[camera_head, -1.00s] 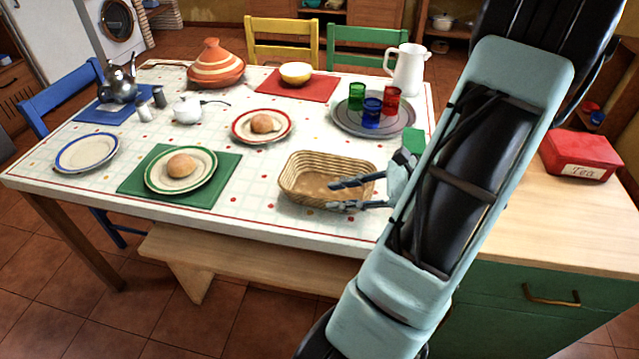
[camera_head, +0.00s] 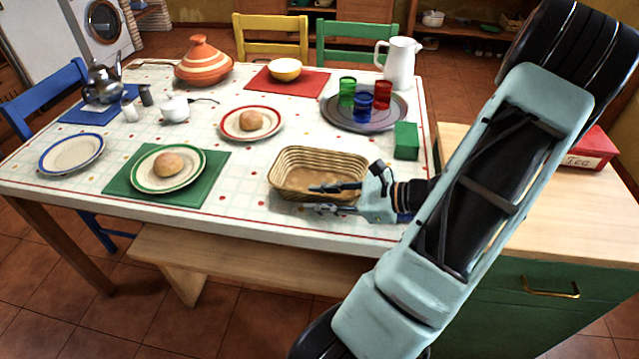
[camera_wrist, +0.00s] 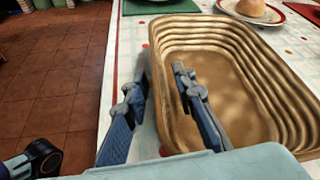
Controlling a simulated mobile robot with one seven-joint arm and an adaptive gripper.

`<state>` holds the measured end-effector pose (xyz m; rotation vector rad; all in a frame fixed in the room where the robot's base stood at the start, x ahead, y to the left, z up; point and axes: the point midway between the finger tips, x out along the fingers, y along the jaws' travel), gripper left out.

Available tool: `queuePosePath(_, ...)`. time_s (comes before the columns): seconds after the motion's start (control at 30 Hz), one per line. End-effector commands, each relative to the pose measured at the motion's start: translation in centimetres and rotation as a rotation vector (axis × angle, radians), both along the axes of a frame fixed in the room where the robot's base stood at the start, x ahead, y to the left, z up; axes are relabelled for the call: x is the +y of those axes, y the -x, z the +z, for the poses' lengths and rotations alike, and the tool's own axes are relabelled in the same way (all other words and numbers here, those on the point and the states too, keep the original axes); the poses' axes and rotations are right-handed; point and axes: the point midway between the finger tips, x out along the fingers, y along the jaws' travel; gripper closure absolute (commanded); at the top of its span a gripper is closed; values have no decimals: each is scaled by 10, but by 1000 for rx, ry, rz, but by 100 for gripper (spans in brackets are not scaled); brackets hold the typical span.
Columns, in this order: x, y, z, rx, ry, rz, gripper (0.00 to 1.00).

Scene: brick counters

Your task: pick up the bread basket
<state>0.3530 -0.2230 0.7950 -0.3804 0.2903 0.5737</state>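The bread basket (camera_head: 283,165) is a tan woven rectangular basket, upright and empty, near the front edge of the table. My gripper (camera_head: 309,198) is at its near long side with the fingers parted. In the wrist view, the basket (camera_wrist: 262,62) fills the right half, and its near wall passes between the fingers of my gripper (camera_wrist: 160,80). One finger is over the inside and the other is outside, above the tablecloth. The fingers do not look closed on the wall; exact contact is hard to tell.
A round tray (camera_head: 340,119) with coloured glasses and a green box (camera_head: 406,141) stand behind and right of the basket. A green placemat (camera_head: 206,190) with a plate and bread roll lies to its left. A wooden bench (camera_head: 245,254) is below the table's front edge.

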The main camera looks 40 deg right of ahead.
Motion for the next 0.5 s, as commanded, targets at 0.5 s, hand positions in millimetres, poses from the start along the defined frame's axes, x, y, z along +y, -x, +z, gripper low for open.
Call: queuePosePath(0.5,0,-1,0,0,1,-1,100)
